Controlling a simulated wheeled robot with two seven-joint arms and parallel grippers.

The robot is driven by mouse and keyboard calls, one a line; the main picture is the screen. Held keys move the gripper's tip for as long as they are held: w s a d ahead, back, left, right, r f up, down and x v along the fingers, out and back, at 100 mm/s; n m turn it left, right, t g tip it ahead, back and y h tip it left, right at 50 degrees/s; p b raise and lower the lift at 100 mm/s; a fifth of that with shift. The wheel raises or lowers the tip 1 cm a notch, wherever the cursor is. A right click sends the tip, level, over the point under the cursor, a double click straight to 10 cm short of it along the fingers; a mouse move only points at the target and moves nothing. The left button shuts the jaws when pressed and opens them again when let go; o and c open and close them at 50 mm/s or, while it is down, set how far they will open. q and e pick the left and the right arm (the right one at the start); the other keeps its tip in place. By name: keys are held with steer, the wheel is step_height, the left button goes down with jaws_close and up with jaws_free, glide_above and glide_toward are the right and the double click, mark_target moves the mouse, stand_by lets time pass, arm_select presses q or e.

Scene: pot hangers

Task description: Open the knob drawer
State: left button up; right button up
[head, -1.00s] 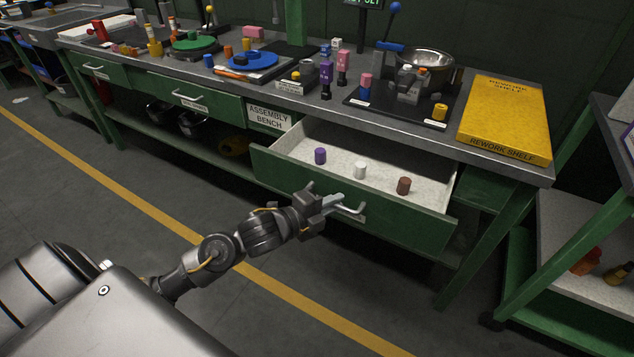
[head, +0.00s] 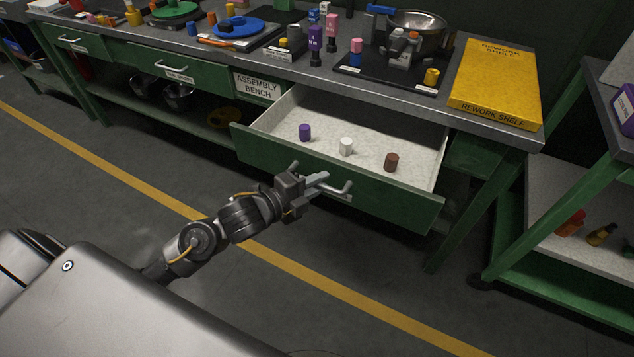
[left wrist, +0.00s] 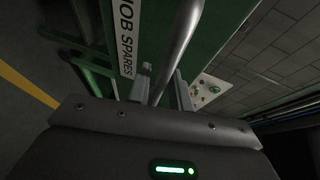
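The knob drawer (head: 400,192) is a green-fronted drawer at the right part of the bench, pulled well out. Its pale inside holds a purple knob (head: 305,132), a white knob (head: 346,146) and a brown knob (head: 391,162). My left gripper (head: 318,181) is at the drawer's metal handle (head: 346,188). In the left wrist view the handle bar (left wrist: 178,40) runs between the two fingers (left wrist: 162,92), which appear closed on it. A label (left wrist: 126,40) ending in "NOB SPARES" is on the front beside it. My right gripper is not in view.
The grey bench top (head: 300,78) carries several knobs, trays, a metal bowl (head: 417,24) and a yellow rework shelf board (head: 497,82). Two shut drawers (head: 188,72) are to the left. A green shelf rack (head: 560,262) stands at the right. Open floor lies in front.

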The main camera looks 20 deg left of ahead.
arm_select(q)
steer(key=v, duration=1)
steer(key=shift+s+a, duration=0.15)
steer(key=shift+s, duration=0.25)
